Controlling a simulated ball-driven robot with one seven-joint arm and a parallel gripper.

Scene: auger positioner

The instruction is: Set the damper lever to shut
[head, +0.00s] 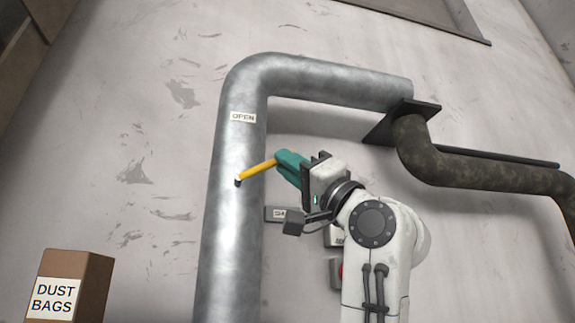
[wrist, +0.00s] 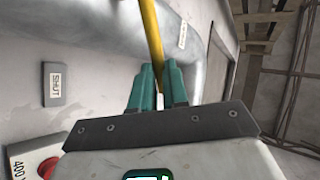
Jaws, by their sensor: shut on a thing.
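The damper lever (head: 258,169) is a yellow bar on a dark pivot at the front of the grey metal pipe (head: 230,220). It points right and slightly up in the head view. My gripper (head: 281,161), with teal fingers, is shut on the lever's outer end. In the wrist view the lever (wrist: 151,35) runs down between the fingertips (wrist: 158,72). An OPEN label (head: 243,117) is on the pipe above the pivot.
A red button (wrist: 48,168) on a box marked 400 shows at the lower left of the wrist view. A dark, stained pipe (head: 480,170) joins the grey pipe at a flange on the right. A DUST BAGS box (head: 92,275) stands at the lower left.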

